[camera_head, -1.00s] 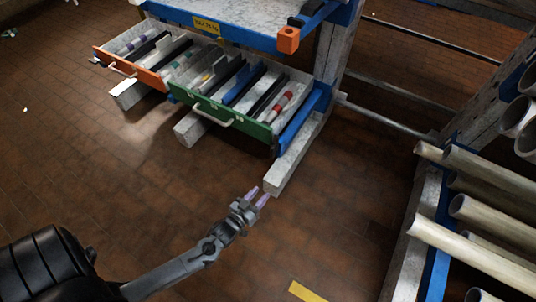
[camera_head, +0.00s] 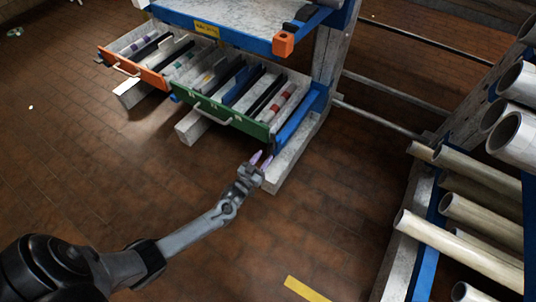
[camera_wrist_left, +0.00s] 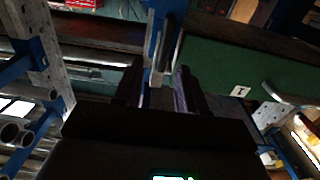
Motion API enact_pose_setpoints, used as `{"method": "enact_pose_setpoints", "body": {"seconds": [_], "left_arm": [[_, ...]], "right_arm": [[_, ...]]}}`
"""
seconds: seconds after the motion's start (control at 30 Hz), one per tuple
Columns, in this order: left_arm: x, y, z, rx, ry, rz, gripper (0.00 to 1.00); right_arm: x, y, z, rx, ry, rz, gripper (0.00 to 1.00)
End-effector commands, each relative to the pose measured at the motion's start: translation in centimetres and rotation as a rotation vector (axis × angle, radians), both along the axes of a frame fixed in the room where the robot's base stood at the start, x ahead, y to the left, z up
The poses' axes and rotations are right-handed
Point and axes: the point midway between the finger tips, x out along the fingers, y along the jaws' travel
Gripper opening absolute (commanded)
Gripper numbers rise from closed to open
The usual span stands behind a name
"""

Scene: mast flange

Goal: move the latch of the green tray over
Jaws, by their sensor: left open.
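The green tray (camera_head: 222,113) sits in the lower right of the blue-framed rack, with a pale handle on its front. It also shows in the left wrist view as a dark green panel (camera_wrist_left: 225,72) with a white label. A small dark lever, apparently the latch (camera_wrist_left: 167,42), stands upright at the panel's left end, just beyond my fingertips. My left gripper (camera_head: 262,159) is open, close in front of the tray's right end. In the left wrist view its two fingers (camera_wrist_left: 160,88) stand either side of the lever's line; contact cannot be told. My right gripper is out of view.
An orange-fronted tray (camera_head: 132,69) stands left of the green one. A blue shelf edge with an orange block (camera_head: 284,44) overhangs above. A pale rack foot (camera_head: 293,160) lies beside my gripper. Pipes (camera_head: 460,257) fill a rack at right.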

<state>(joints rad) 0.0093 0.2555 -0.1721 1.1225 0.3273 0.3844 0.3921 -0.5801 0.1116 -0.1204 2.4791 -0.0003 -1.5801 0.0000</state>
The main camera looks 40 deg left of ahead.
Motion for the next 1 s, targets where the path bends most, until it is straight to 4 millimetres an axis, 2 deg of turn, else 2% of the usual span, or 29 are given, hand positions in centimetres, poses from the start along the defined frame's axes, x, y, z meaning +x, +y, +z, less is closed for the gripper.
{"method": "enact_pose_setpoints", "body": {"seconds": [0.03,0.3,0.7,0.97,1.0], "left_arm": [[0.9,0.2,-0.3,0.001,-0.002,0.0,0.4],[3.5,0.5,-0.2,0.001,0.0,0.0,0.4],[4.1,0.6,0.0,0.0,0.001,0.001,0.4],[4.1,0.6,0.0,0.0,0.001,0.001,0.02],[4.1,0.6,0.0,0.0,0.001,0.001,0.0]], "right_arm": [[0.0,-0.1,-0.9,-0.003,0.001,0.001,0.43],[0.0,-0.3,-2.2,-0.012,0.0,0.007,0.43],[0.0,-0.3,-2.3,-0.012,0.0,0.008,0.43],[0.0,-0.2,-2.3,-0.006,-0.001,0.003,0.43],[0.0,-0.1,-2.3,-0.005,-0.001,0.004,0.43]]}}
